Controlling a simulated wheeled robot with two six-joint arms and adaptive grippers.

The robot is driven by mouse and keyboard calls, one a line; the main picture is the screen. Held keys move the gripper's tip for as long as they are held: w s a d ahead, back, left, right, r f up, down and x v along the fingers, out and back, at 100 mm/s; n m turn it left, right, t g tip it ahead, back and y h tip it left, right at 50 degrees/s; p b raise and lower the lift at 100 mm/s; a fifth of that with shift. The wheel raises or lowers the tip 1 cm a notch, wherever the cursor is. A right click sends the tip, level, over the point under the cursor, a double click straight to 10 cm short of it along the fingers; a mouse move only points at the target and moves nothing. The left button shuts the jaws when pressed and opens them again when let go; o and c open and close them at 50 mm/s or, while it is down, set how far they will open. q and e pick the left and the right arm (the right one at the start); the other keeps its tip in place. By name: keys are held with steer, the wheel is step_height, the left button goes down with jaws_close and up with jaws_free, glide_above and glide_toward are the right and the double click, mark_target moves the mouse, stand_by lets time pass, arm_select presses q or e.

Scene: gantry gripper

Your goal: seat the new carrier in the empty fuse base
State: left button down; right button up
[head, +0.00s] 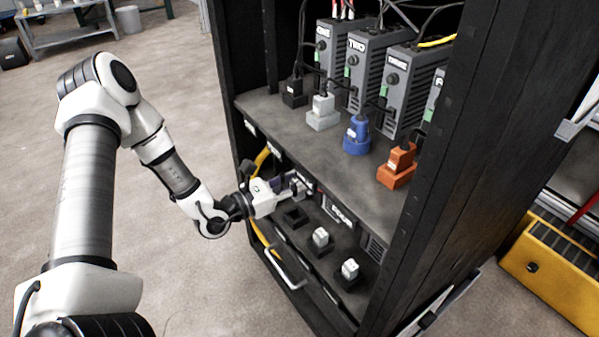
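My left gripper (293,187) reaches into the lower bay of the black cabinet, just behind and above a black fuse base (295,217) that looks empty. Its fingers are small and dark here, and I cannot tell whether they are open or shut on a carrier. To the right, two more black bases each hold an upright white carrier, one nearer the gripper (320,237) and one farther right (350,268). I cannot make out the new carrier on its own. My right gripper is not in view.
The cabinet shelf (262,105) overhangs the bay close above the gripper. On it stand black, white, blue (356,136) and orange (397,167) plugs before grey units. A silver handle (287,270) and yellow cable are at the cabinet's front. A yellow box (552,268) is at right.

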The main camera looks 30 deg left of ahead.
mark_target(293, 197)
arm_select(q)
steer(key=shift+w+a+n+y, duration=0.2)
steer(key=shift+a+n+y, duration=0.1)
steer(key=shift+a, duration=0.1)
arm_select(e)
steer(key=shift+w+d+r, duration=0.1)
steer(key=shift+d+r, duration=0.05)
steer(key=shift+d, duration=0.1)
arm_select(q)
steer(key=shift+s+f+b, duration=0.1)
steer(key=shift+f+b, duration=0.2)
steer(key=shift+b, duration=0.1)
step_height(293, 197, down, 5)
steer(key=b, duration=0.5)
steer(key=shift+f, duration=0.15)
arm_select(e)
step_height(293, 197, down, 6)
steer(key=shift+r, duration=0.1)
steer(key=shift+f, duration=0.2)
arm_select(q)
steer(key=shift+f+b, duration=1.7)
steer(key=shift+b, duration=0.15)
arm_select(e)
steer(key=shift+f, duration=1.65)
